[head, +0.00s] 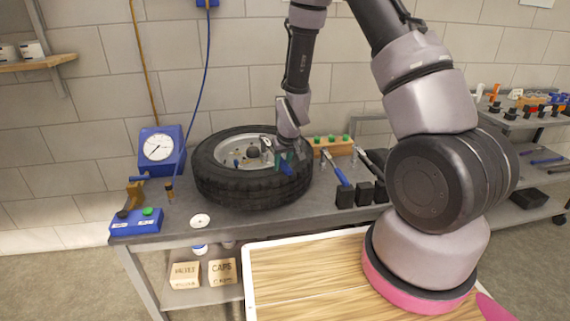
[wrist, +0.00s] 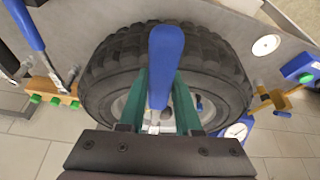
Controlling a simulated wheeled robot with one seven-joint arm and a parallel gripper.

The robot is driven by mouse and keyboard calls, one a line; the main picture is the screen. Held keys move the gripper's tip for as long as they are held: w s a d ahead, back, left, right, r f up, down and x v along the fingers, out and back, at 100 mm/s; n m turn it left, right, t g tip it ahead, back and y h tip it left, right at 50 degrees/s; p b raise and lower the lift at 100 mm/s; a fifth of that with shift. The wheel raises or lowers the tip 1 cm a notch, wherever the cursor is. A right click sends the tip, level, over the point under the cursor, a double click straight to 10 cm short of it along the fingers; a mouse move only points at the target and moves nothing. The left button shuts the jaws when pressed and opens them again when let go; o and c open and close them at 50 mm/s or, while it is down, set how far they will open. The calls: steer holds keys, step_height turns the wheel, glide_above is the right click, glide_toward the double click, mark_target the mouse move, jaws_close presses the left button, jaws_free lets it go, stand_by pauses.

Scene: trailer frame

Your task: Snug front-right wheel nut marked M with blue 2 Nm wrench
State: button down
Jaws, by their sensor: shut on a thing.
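My gripper (head: 285,160) is over the right side of the wheel (head: 225,190), which lies flat on the grey bench. Its green fingers (wrist: 162,105) are shut on a blue-handled wrench (wrist: 165,55). The blue handle also shows in the head view (head: 286,168), partly hidden by the fingers. In the wrist view the handle lies across the tyre (wrist: 110,65), and the wrench's far end over the hub is mostly hidden. The metal rim (head: 232,157) and hub show in the head view. I cannot make out the letter M or which nut the wrench meets.
Another blue-handled tool (head: 342,175) lies right of the tyre by a wooden rack (head: 333,146) and black blocks (head: 362,193). A blue gauge (head: 160,150) and a blue box (head: 137,221) stand at left. A white disc (head: 200,220) lies on the bench's front.

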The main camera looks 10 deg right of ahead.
steer(key=a+m, duration=0.1)
steer(key=a, duration=0.2)
steer(key=shift+s+a+m+h, duration=0.1)
steer(key=shift+s+m+h, duration=0.05)
steer(key=shift+m+h, duration=0.25)
stand_by(0.4)
steer(key=shift+a+m+h, duration=0.3)
steer(key=shift+a+m, duration=0.6)
steer(key=shift+a, duration=0.75)
steer(key=shift+w+a+m+h, duration=0.2)
steer(key=shift+a+m, duration=0.25)
steer(key=shift+a, duration=0.35)
steer(key=shift+w+a+m+h, duration=0.1)
steer(key=shift+w+a+m, duration=0.15)
steer(key=shift+a+m, duration=0.4)
steer(key=shift+a, duration=0.2)
